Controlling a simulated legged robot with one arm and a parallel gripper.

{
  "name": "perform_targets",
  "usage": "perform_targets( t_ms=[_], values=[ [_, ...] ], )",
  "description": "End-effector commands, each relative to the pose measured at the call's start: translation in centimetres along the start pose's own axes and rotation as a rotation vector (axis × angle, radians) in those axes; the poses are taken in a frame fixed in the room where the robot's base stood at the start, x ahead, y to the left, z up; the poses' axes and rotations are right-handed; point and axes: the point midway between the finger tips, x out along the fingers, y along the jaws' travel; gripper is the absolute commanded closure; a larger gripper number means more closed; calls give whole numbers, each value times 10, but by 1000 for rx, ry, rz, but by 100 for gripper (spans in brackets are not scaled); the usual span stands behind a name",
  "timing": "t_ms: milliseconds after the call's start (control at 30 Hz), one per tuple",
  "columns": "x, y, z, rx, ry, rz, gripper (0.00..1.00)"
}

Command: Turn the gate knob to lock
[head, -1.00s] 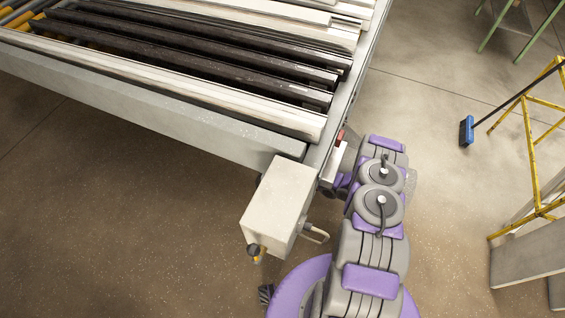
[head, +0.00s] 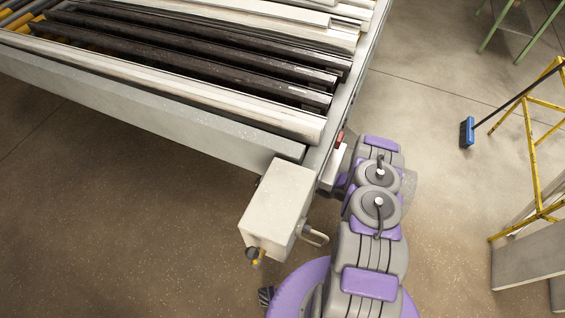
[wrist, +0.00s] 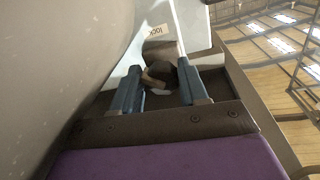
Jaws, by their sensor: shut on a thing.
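In the wrist view, the two blue-grey fingers of my gripper (wrist: 158,88) are closed around a dark rounded piece, the gate knob (wrist: 162,70). A brownish part shows between the fingers; the knob's exact angle is hard to tell. A label reading "lock" (wrist: 159,32) is on the pale plate (wrist: 191,25) just beyond the knob. In the head view my arm covers the gripper and the knob. A small red part (head: 339,139) and a pale plate at the bench's right corner show beside the arm's end.
The bench frame (head: 165,113) carries long dark and pale profiles (head: 190,70). A pale box (head: 277,203) hangs at its near corner, close left of my arm. A yellow stand (head: 534,150) and a blue broom head (head: 467,132) are at right. Floor between is clear.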

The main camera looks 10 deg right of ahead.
Motion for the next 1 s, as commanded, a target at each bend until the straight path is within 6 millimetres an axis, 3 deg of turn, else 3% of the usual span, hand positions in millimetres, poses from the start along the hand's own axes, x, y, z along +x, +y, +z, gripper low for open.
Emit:
perform_targets(
  t_ms=[467, 1000],
  values=[
    [-1, -3, 0, 113, -14, -3, 87],
    [0, -3, -2, 584, -64, 2, 87]
  ],
)
